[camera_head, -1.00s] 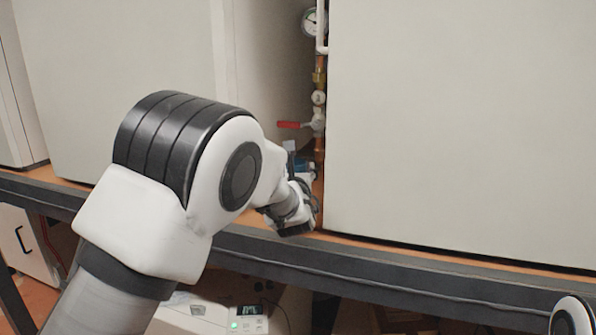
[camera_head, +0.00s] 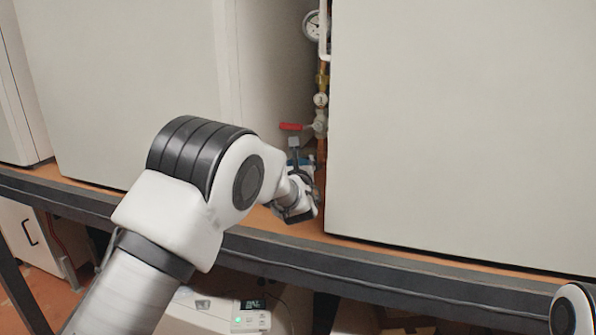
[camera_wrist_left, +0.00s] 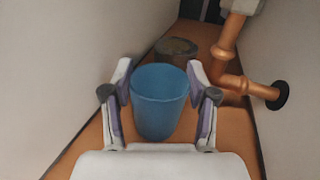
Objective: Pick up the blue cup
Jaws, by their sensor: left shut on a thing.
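The blue cup (camera_wrist_left: 158,108) stands upright between the fingers of my left gripper (camera_wrist_left: 160,74) in the left wrist view. The fingers are shut on it, one on each side. I cannot tell whether its base touches the wooden surface. In the head view my left gripper (camera_head: 300,200) is in the narrow gap between two large white cabinets. A small blue patch beside it there is probably the cup, mostly hidden by the gripper. My right gripper is not in view.
White cabinets (camera_head: 450,120) wall the gap on both sides. Copper pipe (camera_wrist_left: 230,40) runs close on the right in the wrist view. A brownish round object (camera_wrist_left: 177,50) stands behind the cup. A red valve handle (camera_head: 292,126) and a gauge (camera_head: 312,26) are above.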

